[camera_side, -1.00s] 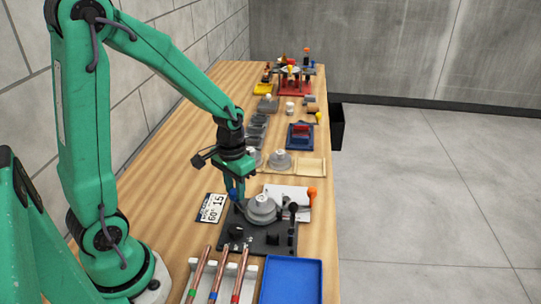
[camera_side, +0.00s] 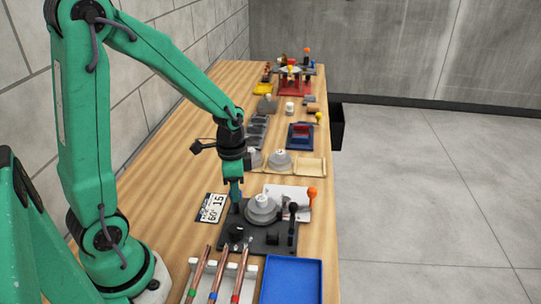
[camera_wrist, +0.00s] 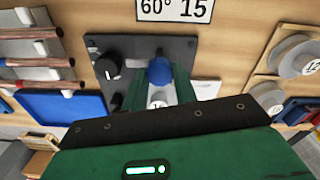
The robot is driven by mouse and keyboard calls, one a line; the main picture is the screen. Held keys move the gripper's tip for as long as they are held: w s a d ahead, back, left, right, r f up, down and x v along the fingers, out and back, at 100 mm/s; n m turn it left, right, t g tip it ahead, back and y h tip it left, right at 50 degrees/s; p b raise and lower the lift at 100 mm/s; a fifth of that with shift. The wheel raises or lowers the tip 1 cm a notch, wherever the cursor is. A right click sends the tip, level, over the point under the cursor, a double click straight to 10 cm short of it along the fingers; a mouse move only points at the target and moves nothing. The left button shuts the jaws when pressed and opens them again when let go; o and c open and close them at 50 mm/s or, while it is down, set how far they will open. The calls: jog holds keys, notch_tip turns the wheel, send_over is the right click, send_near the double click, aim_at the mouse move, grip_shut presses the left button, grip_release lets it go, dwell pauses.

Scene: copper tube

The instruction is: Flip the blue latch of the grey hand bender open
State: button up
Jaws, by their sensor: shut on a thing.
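The grey hand bender (camera_side: 262,210) stands on a dark base plate (camera_side: 252,240) on the bench, with a round grey former on top. Its blue latch (camera_wrist: 160,70) has a round blue knob, seen between my green fingers in the wrist view. My gripper (camera_side: 235,198) points down at the far left corner of the base plate and is shut on the blue latch. In the side view the fingers hide most of the latch; a little blue shows at their edge. A black knob (camera_wrist: 107,68) sits on the plate beside the latch.
A rack (camera_side: 222,268) with copper tubes and a blue tray (camera_side: 292,280) lie in front of the bender. A "60° 15" card (camera_side: 212,207) lies left. Spare formers (camera_side: 279,160) stand behind.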

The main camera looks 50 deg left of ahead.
jog(key=shift+r, duration=0.1)
dwell(0.3)
jog(key=o, duration=1)
jog(key=shift+r, duration=3.9)
jog(key=shift+s+d+r+n+t, duration=0.9)
jog(key=shift+s+r+n+t, duration=0.1)
jog(key=shift+s+r, duration=0.55)
jog(key=shift+s+d+r+n+t, duration=0.85)
jog(key=shift+s+d+r+n, duration=0.15)
jog(key=shift+s+r, duration=0.5)
jog(key=shift+s+d+r+n+t, duration=0.95)
jog(key=shift+s+r, duration=0.45)
jog(key=shift+r, duration=0.25)
